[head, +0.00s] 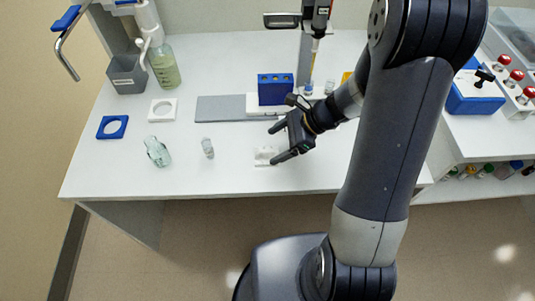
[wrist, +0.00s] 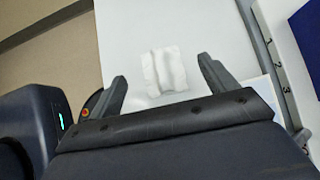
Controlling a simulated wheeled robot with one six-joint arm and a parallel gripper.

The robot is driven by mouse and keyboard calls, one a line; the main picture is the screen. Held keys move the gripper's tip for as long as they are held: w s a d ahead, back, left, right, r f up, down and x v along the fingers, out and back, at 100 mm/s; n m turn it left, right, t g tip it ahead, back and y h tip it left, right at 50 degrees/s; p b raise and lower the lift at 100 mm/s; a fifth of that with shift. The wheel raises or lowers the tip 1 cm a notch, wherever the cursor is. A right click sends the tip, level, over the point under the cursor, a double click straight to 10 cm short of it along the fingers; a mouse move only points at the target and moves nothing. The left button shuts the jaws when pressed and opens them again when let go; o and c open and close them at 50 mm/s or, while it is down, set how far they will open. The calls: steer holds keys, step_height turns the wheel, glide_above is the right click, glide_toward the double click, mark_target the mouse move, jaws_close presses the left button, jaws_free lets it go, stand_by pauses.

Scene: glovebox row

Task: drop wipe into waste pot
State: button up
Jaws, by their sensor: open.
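A white folded wipe (head: 263,154) lies on the white bench near its front edge. It also shows in the wrist view (wrist: 165,71), with raised folds. My gripper (head: 272,146) is open beside and over the wipe. In the wrist view the wipe appears between the two spread fingertips (wrist: 162,69), with a gap on each side; I cannot tell how high the fingers are above the bench. A grey open-topped pot (head: 127,77) with a label stands at the back left of the bench and looks like the waste pot. Its inside is mostly hidden.
A bottle of greenish liquid (head: 164,65) stands beside the grey pot.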

mark_target(267, 151)
steer(key=x, duration=0.4)
steer(key=shift+a+f, duration=0.1)
steer(key=shift+f, duration=0.4)
steer(key=c, duration=1.1)
steer(key=shift+r, duration=0.1)
